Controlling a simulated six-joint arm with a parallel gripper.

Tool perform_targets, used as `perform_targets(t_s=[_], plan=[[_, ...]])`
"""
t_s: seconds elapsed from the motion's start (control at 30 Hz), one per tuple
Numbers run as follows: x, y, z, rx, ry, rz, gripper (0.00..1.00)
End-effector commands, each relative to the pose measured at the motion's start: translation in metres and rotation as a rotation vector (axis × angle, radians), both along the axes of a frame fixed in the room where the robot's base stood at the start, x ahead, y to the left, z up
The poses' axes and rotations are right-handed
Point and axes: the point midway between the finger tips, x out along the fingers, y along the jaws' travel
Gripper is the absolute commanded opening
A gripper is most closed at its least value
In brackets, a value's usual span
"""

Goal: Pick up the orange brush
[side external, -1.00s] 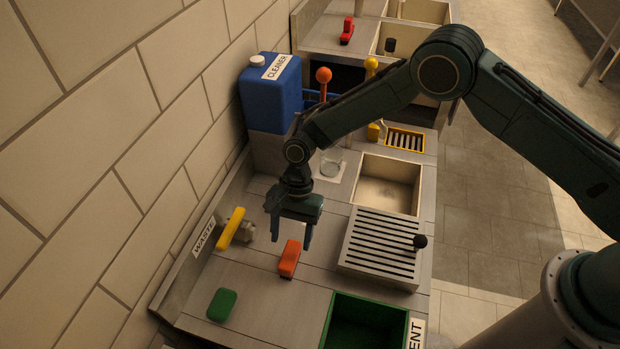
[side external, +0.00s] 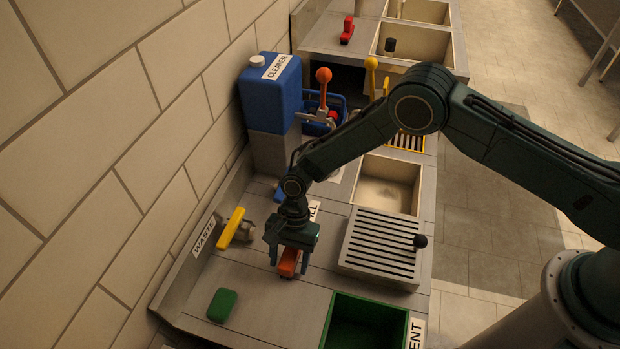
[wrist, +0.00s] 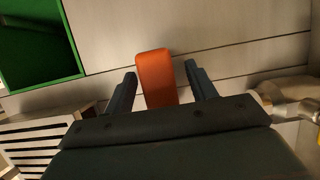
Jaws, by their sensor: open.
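The orange brush (side external: 289,262) lies on the grey counter, partly covered by my gripper in the side view. In the wrist view the orange brush (wrist: 156,77) lies between my two fingers, with a gap on each side. My gripper (side external: 288,260) is open and low over it, one finger to each side. The fingers also show in the wrist view (wrist: 160,80). The near end of the brush is hidden behind the gripper body there.
A green block (side external: 222,305) lies to the left and a green-lined bin (side external: 366,322) stands at the front right. A slatted grate (side external: 382,246) with a black knob is to the right. A yellow-handled valve (side external: 231,228) is by the wall. A blue cleaner jug (side external: 270,95) stands behind.

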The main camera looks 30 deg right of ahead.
Motion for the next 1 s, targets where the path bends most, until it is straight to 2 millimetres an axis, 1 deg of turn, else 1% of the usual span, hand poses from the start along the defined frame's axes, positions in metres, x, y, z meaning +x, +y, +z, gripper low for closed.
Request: perform_targets(t_s=[0.03, 0.13, 0.6, 0.67, 0.7, 0.83, 0.9, 1.0], plan=[[-0.0013, 0.0008, -0.0036, -0.001, 0.001, 0.0, 0.56], [-0.0018, 0.0016, -0.006, 0.0, 0.0, 0.0, 0.56], [-0.0017, 0.0016, -0.0059, 0.0, 0.0, 0.0, 0.56], [-0.0018, 0.0016, -0.0058, 0.0, 0.0, 0.0, 0.45], [-0.0018, 0.0016, -0.0058, 0.0, 0.0, 0.0, 0.37], [-0.0018, 0.0015, -0.0059, 0.0, 0.0, 0.0, 0.11], [-0.0017, 0.0016, -0.0056, 0.0, 0.0, 0.0, 0.03], [-0.0017, 0.0016, -0.0056, 0.0, 0.0, 0.0, 0.03]])
